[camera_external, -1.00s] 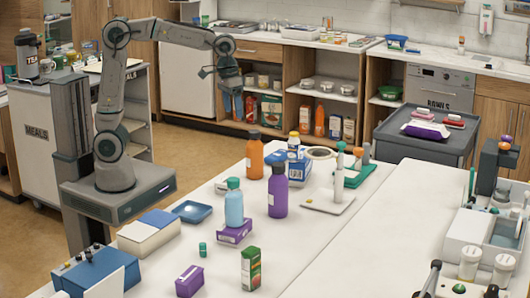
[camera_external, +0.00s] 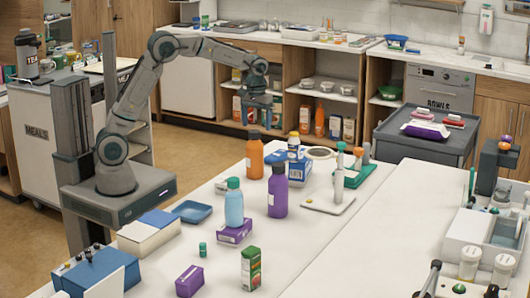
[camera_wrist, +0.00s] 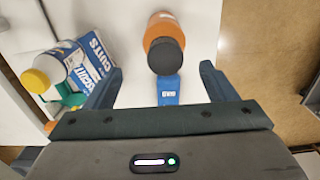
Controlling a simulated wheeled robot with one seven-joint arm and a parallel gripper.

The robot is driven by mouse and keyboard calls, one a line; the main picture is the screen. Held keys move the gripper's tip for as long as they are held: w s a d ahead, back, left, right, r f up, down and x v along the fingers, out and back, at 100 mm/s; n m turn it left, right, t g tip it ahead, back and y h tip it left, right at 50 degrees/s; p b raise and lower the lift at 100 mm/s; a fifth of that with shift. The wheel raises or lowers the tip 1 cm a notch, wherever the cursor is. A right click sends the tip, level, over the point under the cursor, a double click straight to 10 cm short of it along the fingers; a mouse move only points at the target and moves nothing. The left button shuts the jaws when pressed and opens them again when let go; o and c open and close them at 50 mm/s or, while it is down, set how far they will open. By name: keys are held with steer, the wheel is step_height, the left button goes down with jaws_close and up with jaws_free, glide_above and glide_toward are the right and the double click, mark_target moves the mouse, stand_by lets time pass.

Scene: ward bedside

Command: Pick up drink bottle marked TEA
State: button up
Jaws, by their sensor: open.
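An orange bottle (camera_external: 254,158) with a black cap stands upright on the white table; it also shows in the wrist view (camera_wrist: 163,24). My gripper (camera_external: 259,120) is open and empty above this bottle. In the wrist view the cap lies ahead of the gap between my spread fingers (camera_wrist: 158,80), with neither finger touching it. A purple bottle (camera_external: 277,194) and a light blue bottle (camera_external: 234,207) stand nearer the camera. No readable word shows on these bottles. A dark-topped flask (camera_external: 27,55) at the far left bears a label that seems to read TEA.
A blue-and-white biscuit box (camera_wrist: 90,62) and a white bottle with a yellow cap (camera_wrist: 42,78) stand left of the orange bottle in the wrist view. A small blue packet (camera_wrist: 168,92) lies close to it. The table's edge and the floor are to the right.

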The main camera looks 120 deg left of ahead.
mark_target(255, 131)
steer(key=f, duration=0.3)
steer(key=f+p, duration=0.1)
steer(key=f, duration=0.1)
steer(key=shift+s+d+f, duration=0.2)
steer(key=shift+s+f, duration=0.15)
steer(key=shift+s, duration=0.05)
steer(key=shift+f, duration=0.4)
steer(key=c, duration=1.5)
steer(key=shift+c, duration=0.3)
steer(key=shift+r, duration=0.2)
